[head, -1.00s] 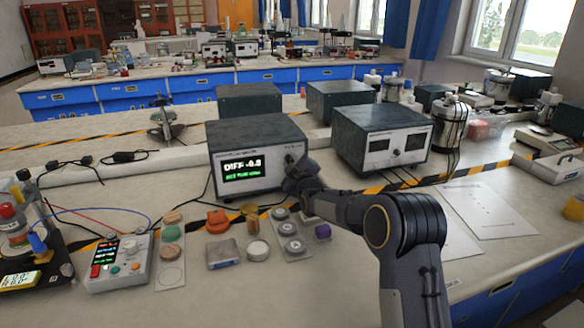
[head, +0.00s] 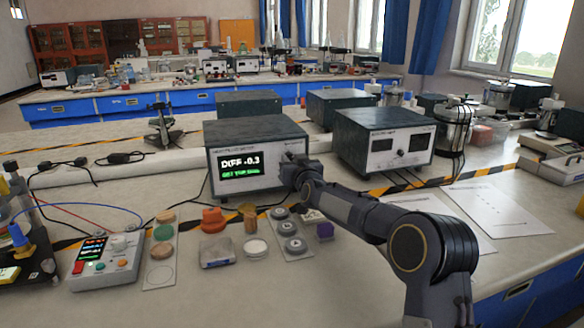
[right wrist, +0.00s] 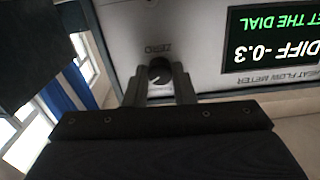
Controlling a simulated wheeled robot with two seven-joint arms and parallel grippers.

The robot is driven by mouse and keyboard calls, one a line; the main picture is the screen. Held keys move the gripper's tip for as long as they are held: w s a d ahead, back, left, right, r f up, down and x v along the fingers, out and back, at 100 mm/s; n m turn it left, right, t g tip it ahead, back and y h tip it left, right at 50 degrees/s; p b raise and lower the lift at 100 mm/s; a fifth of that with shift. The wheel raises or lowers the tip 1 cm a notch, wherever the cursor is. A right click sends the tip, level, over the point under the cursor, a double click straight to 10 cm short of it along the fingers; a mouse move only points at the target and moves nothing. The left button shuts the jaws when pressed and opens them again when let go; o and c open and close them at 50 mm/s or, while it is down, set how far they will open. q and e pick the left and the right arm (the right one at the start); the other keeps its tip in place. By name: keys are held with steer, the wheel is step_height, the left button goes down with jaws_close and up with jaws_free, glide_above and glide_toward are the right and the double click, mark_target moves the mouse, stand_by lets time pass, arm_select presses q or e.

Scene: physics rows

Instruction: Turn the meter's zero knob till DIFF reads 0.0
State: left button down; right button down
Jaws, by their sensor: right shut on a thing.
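The heat flow meter (head: 256,133) is a dark box with a light front panel on the bench. Its display (head: 240,166) reads DIFF -0.3 with a green line of text below. In the right wrist view the display (right wrist: 272,40) appears upside down and also reads DIFF -0.3. The black zero knob (right wrist: 160,68), with a pale pointer mark, sits beside the word ZERO. My right gripper (right wrist: 160,82) is shut on the knob, one finger on each side. In the head view my right gripper (head: 290,166) covers the knob. My left gripper is not in view.
A second meter box (head: 383,135) stands close to the right. In front of the meter lie an orange knob-like piece (head: 213,220), a tray of grey dials (head: 290,236) and a control box (head: 106,262). Paper sheets (head: 497,210) lie flat on the right.

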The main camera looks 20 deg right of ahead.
steer(key=m+b, duration=0.1)
steer(key=m, duration=0.2)
steer(key=shift+f+m, duration=0.1)
steer(key=shift+m, duration=0.2)
steer(key=m+b, duration=0.1)
steer(key=m, duration=0.3)
steer(key=shift+m, duration=0.3)
steer(key=c, duration=1.2)
jaws_free()
steer(key=s+b, duration=0.1)
steer(key=s, duration=0.6)
steer(key=shift+s+d, duration=0.15)
steer(key=shift+s, duration=0.25)
